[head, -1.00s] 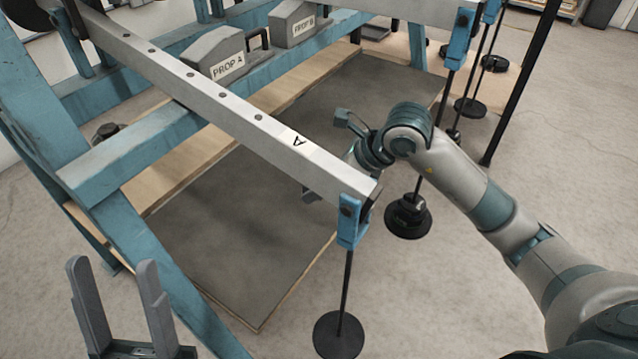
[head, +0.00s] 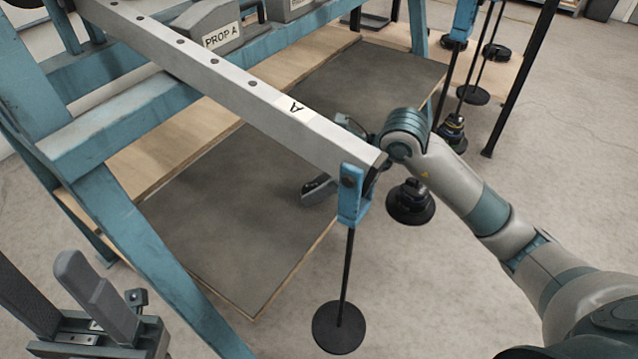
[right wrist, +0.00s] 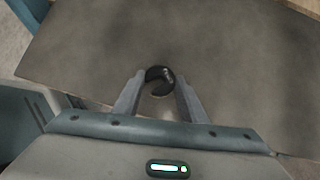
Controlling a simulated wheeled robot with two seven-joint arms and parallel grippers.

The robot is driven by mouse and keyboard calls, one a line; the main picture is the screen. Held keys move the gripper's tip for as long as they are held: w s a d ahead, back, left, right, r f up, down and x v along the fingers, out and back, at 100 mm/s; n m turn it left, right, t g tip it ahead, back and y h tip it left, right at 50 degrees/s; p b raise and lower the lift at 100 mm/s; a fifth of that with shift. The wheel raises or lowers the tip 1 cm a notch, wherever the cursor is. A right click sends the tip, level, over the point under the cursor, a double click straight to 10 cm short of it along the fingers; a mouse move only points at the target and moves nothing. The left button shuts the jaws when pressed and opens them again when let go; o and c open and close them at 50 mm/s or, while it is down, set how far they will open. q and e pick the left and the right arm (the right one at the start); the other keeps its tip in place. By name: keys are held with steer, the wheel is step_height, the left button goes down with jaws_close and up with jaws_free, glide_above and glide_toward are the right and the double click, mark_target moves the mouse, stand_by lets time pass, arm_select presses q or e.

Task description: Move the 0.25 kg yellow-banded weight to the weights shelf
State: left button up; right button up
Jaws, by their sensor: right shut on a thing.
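My right gripper (right wrist: 160,88) is shut on a small dark slotted weight (right wrist: 160,75), held between its fingertips over the grey mat. A pale tan patch shows at the weight's lower edge; I cannot tell whether it is a yellow band. In the head view the right gripper's fingers (head: 320,188) show partly behind the beam marked A, and the weight cannot be made out. A yellow band shows on a hanging stack (head: 452,132) at the right. My left gripper (head: 62,300) is open and empty at the lower left. I cannot tell for sure which surface is the weights shelf.
The grey beam (head: 225,85) crosses close to my right wrist. An empty hanger (head: 339,327) hangs from its end; a black weight stack (head: 410,203) is under my right forearm. The grey mat (head: 230,230) is clear. Blue frame legs (head: 150,250) stand at left.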

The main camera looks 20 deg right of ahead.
steer(key=shift+f, duration=0.5)
steer(key=shift+f+b, duration=0.55)
steer(key=shift+b, duration=0.1)
steer(key=o, duration=1.4)
steer(key=shift+o, duration=0.2)
